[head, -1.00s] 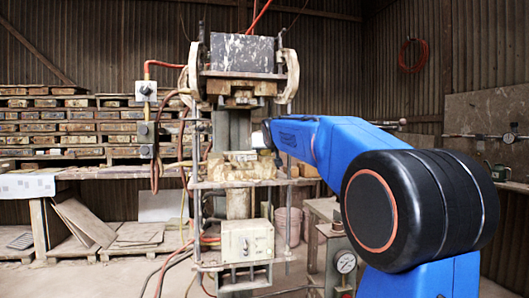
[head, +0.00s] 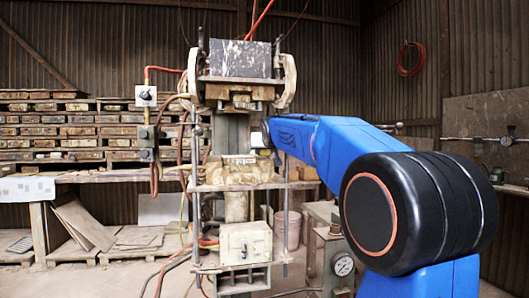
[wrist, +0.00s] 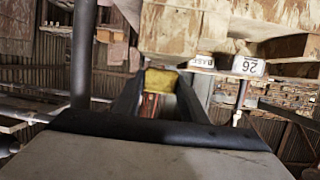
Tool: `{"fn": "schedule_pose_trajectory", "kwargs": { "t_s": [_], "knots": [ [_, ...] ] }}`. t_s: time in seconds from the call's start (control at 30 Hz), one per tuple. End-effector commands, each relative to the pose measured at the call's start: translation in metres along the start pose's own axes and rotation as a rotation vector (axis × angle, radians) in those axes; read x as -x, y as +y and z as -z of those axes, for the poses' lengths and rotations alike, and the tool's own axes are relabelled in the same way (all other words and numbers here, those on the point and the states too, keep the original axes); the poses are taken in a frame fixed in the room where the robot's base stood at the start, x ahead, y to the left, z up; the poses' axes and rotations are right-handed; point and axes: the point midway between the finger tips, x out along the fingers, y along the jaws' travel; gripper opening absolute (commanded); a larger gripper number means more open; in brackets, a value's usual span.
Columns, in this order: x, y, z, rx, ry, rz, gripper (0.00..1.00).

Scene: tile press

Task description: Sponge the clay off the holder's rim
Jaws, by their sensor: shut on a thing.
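A yellow block that looks like the sponge (wrist: 161,80) shows between the jaws of my gripper (wrist: 160,92) in the wrist view; the jaws are shut on it. In the head view my arm reaches in from the right to the press, and the jaws and sponge cannot be made out there. The press has a clay-stained lower block (head: 238,169) on its table and an upper block (head: 239,96) above it. Which part is the holder, and whether the sponge touches its rim, I cannot tell.
A hose (head: 155,175) hangs at the press's left. Shelves of stacked moulds (head: 60,130) line the back left. A pressure gauge (head: 343,265) sits low beside my arm.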

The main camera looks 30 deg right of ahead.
Motion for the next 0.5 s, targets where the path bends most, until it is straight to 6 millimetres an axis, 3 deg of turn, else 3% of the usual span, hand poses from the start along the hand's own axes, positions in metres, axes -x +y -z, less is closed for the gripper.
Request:
{"fn": "schedule_pose_trajectory", "kwargs": {
  "t_s": [0.5],
  "knots": [
    [0.006, 0.000, 0.019, 0.000, 0.001, 0.000, 0.15]
  ]
}}
